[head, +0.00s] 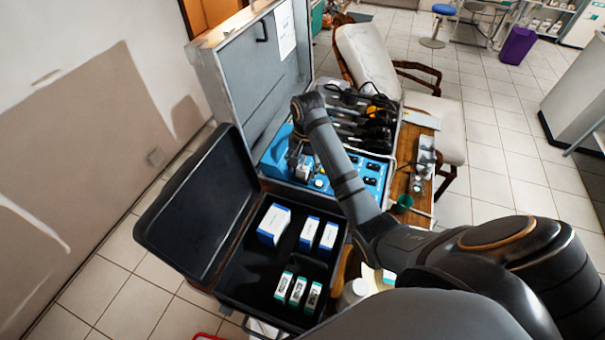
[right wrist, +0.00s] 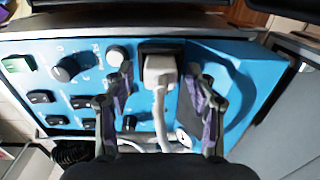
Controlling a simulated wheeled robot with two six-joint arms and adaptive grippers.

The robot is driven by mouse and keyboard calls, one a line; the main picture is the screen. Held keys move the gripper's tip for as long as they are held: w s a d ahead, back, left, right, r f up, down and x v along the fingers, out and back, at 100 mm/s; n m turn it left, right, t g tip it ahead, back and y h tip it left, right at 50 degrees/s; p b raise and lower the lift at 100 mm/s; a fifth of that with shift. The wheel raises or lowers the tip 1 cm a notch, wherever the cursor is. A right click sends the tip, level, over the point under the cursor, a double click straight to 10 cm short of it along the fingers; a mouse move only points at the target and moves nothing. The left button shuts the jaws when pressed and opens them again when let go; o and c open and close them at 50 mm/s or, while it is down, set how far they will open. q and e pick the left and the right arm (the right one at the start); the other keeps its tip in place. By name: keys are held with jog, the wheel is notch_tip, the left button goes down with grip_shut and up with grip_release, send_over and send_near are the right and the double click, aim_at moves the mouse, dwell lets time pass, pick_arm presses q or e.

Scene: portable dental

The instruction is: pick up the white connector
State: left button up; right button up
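The white connector (right wrist: 160,72) sits at a black socket on the blue panel (right wrist: 60,50) in the right wrist view. Its pale cable runs down between my fingers. My right gripper (right wrist: 158,85) is open, with one finger on each side of the connector and visible gaps between them. In the head view my right gripper (head: 299,158) is over the left part of the blue panel, and the connector is hard to make out there. My left gripper is not in view.
The blue panel has a white knob (right wrist: 117,56), black knobs and switches close to the left finger. The grey case's raised lid (head: 262,75) stands behind. An open black case (head: 205,205) with several boxes is in front. A wooden table (head: 420,180) is at right.

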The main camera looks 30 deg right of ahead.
jog(key=c, duration=1)
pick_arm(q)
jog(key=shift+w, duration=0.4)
pick_arm(e)
jog(key=shift+c, duration=0.2)
jog(key=r+p, duration=0.2)
jog(key=r, duration=0.1)
jog(key=r+p, duration=0.1)
jog(key=p, duration=0.1)
jog(key=shift+s+d+r, duration=0.15)
jog(key=shift+d+r, duration=0.15)
jog(key=shift+r, duration=0.1)
pick_arm(q)
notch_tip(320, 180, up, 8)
jog(key=p, duration=0.3)
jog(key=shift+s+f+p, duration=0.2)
jog(key=shift+p, duration=0.1)
pick_arm(e)
jog(key=s+d+r, duration=0.8)
jog(key=s+d, duration=0.1)
jog(key=d, duration=0.1)
